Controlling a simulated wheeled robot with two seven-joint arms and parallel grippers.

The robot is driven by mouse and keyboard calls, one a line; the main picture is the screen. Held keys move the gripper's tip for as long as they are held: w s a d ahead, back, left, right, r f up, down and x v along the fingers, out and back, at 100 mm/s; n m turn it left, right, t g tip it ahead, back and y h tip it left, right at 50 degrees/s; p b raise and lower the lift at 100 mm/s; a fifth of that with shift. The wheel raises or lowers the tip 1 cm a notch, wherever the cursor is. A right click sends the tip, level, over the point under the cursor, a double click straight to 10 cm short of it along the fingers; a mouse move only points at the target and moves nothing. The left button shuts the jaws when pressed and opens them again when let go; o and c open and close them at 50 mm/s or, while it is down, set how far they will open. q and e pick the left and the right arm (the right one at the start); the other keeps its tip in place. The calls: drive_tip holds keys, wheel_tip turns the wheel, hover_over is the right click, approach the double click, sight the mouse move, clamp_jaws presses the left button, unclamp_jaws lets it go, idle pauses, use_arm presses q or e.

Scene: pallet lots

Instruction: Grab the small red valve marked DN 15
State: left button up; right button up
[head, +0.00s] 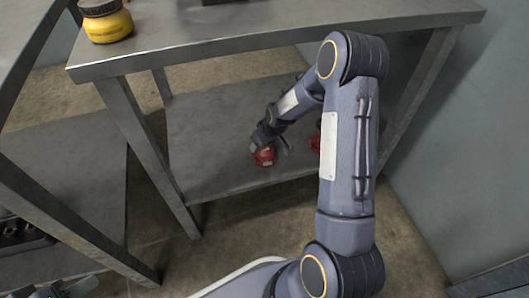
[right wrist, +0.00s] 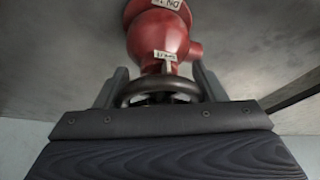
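A red valve (head: 264,157) is on the lower shelf of the metal table, under my right gripper (head: 262,143). In the right wrist view the valve (right wrist: 160,35) shows a white label that seems to read DN 15, upside down. A second small tag hangs at its neck. Its black handwheel (right wrist: 158,88) lies between the two fingers of my right gripper (right wrist: 160,75). The fingers reach down on both sides of the wheel; whether they press on it is unclear. Part of what seems my left gripper (head: 65,290) shows at the bottom left edge, cut off.
Another red object (head: 315,140) on the lower shelf (head: 215,125) is mostly hidden behind my right arm. The tabletop (head: 270,35) above holds a yellow jar with a black lid (head: 105,22). Table legs flank the shelf. Another metal rack (head: 60,165) stands at left.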

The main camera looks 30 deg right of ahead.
clamp_jaws()
drive_tip(key=shift+r, duration=0.1)
drive_tip(key=shift+r, duration=0.15)
